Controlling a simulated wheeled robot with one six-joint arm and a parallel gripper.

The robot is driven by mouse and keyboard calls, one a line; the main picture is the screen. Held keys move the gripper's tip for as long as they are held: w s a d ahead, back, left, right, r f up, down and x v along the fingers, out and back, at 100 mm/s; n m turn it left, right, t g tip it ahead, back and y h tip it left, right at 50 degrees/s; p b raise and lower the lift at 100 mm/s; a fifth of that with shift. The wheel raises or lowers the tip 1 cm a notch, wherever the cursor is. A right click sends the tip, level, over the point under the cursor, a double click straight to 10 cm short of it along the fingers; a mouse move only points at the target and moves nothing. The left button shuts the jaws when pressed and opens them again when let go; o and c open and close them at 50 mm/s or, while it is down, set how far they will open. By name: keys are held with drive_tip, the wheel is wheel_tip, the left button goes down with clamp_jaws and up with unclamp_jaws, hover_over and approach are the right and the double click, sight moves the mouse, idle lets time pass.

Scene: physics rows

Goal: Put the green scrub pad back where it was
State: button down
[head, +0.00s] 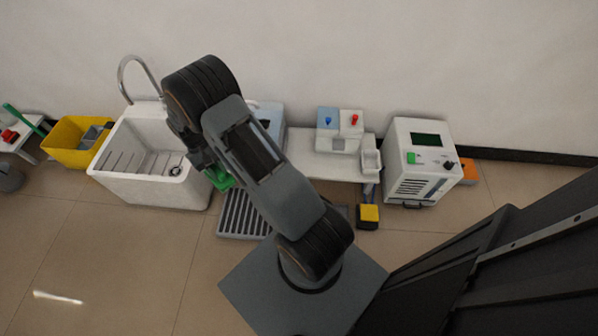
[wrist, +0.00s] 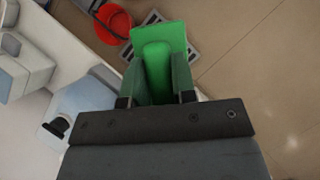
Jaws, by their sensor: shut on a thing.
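The green scrub pad (wrist: 158,36) is in my gripper (wrist: 157,88), between the two dark fingers, and its green block sticks out beyond the fingertips in the wrist view. In the head view only a small green part of the pad (head: 220,179) shows under my arm, at the right side of the white sink (head: 146,186). My gripper (head: 208,172) is mostly hidden there behind my own arm. The pad is held up, apart from the floor as far as I can see. No marked spot for the pad can be made out.
A floor grate (head: 236,222) lies below, with a red round thing (wrist: 112,22) by it in the wrist view. A white bench (head: 313,165) stands right of the sink, then a white cabinet (head: 421,160). A yellow bin (head: 68,150) stands left. The front-left floor is clear.

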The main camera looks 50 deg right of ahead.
drive_tip(key=f+b, duration=0.2)
drive_tip(key=b, duration=0.1)
drive_tip(key=shift+w, duration=0.2)
drive_tip(key=b, duration=0.2)
drive_tip(key=shift+d+f+b, duration=0.3)
drive_tip(key=shift+d+b, duration=0.05)
drive_tip(key=s+d+f+n+t+h, duration=0.15)
drive_tip(key=d+f+n, duration=0.35)
drive_tip(key=d, duration=0.9)
drive_tip(key=s+d+f+n+t+h, duration=0.15)
drive_tip(key=d+f+n, duration=0.4)
drive_tip(key=d, duration=0.75)
drive_tip(key=s+d+f+n+t+h, duration=0.1)
drive_tip(key=s+d+f+n+h, duration=0.15)
drive_tip(key=d+f, duration=0.85)
drive_tip(key=w+d+r+n+t, duration=0.1)
drive_tip(key=w+d+n+t, duration=0.1)
drive_tip(key=w+n+t, duration=0.75)
drive_tip(key=f+n+g+b, duration=0.1)
drive_tip(key=f+b, duration=0.2)
drive_tip(key=s+f+n+g+b, duration=0.1)
drive_tip(key=f+b, duration=0.1)
drive_tip(key=f, duration=0.1)
drive_tip(key=s+f+n+g+b, duration=0.1)
drive_tip(key=f+g+b, duration=0.1)
drive_tip(key=f+b, duration=0.1)
drive_tip(key=shift+s+f+y+b, duration=0.25)
drive_tip(key=shift+f+y+b, duration=0.1)
drive_tip(key=shift+f, duration=0.2)
drive_tip(key=shift+r, duration=0.15)
